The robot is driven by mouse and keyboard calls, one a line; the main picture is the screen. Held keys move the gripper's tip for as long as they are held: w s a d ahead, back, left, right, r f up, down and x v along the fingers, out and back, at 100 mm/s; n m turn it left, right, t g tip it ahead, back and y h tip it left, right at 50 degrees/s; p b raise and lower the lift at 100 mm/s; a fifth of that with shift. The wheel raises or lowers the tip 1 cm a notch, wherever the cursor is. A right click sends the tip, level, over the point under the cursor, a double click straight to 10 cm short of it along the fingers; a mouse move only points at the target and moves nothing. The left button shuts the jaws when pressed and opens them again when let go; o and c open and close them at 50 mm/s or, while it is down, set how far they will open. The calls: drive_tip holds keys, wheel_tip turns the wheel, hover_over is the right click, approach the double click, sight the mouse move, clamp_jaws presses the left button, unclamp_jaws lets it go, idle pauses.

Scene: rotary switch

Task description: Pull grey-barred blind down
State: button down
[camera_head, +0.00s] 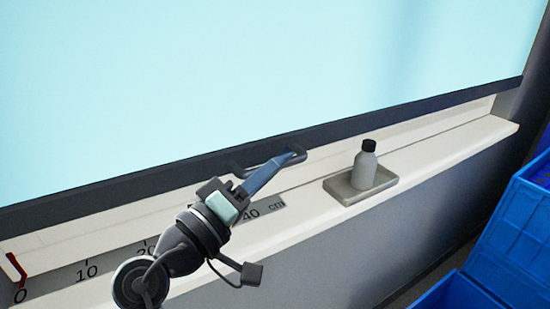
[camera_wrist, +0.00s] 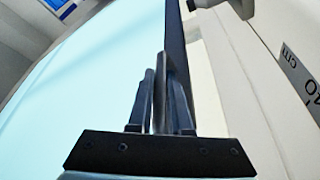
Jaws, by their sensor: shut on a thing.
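The blind (camera_head: 200,80) is a pale blue sheet filling the upper part of the head view. A dark grey bar (camera_head: 420,109) runs along its bottom edge, just above the white sill. A dark loop handle (camera_head: 243,168) sticks out from the bar near its middle. My gripper (camera_head: 292,156) is shut on the handle, its fingers reaching up to it from the sill side. In the wrist view my gripper (camera_wrist: 162,100) has a grey strip of the handle between its two dark fingers. The fingers partly hide the handle.
A white sill (camera_head: 440,150) carries a centimetre scale (camera_head: 262,210) and a red mark (camera_head: 17,270) by the zero. A grey bottle (camera_head: 364,170) stands in a small tray (camera_head: 347,194) right of my gripper. Blue crates (camera_head: 515,235) stand at lower right.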

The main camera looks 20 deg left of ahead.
drive_tip(key=shift+f, duration=0.8)
drive_tip(key=c, duration=0.8)
unclamp_jaws()
drive_tip(key=shift+c, duration=0.2)
drive_tip(key=shift+s+a, duration=0.1)
drive_tip(key=shift+s, duration=0.05)
drive_tip(key=v, duration=1.2)
drive_tip(key=shift+s, duration=0.3)
drive_tip(key=shift+a, duration=0.1)
